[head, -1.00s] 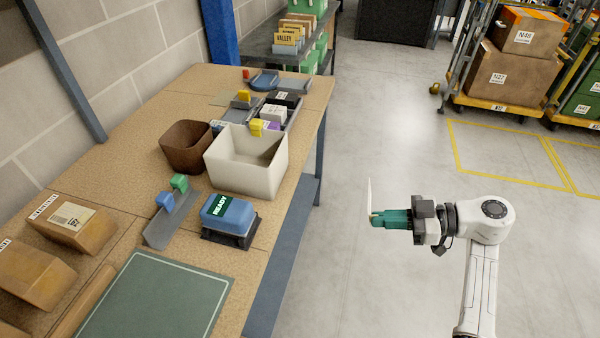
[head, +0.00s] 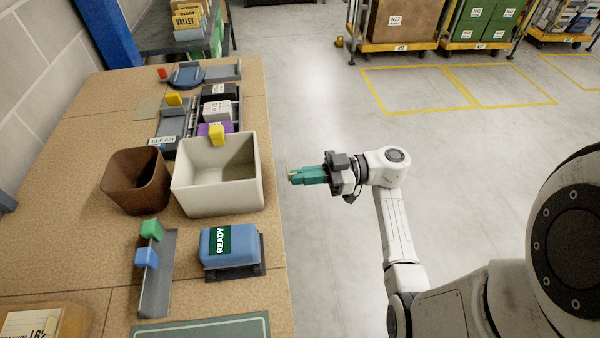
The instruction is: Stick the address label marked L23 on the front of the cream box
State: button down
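The cream box (head: 218,198) is an open-topped bin standing upright on the workbench. Its plain front face is towards me and shows no label. A yellow clip-like block (head: 216,135) sits at its back rim. My gripper (head: 294,177), with teal fingers, is to the right of the box, out past the bench edge and apart from the box. It is shut on a thin pale sheet (head: 287,168), seen nearly edge-on, which appears to be the address label. Its marking cannot be read from here.
A brown bin (head: 136,182) stands close left of the cream box. In front are a blue block marked READY (head: 229,247) on a dark base and a grey rail (head: 157,280) with green and blue blocks. Small boxes and trays lie behind. Floor right of the bench (head: 330,260) is clear.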

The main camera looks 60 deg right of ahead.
jog(key=shift+b+x, duration=0.65)
jog(key=shift+x, duration=2.05)
jog(key=shift+f+p, duration=0.1)
jog(key=shift+p, duration=0.2)
jog(key=shift+w+a+p, duration=0.35)
jog(key=shift+p, duration=0.85)
dwell(1.4)
jog(key=c, duration=1.3)
grip_release()
jog(key=shift+o, duration=0.6)
jog(key=shift+o, duration=1.1)
jog(key=shift+s+d, duration=0.15)
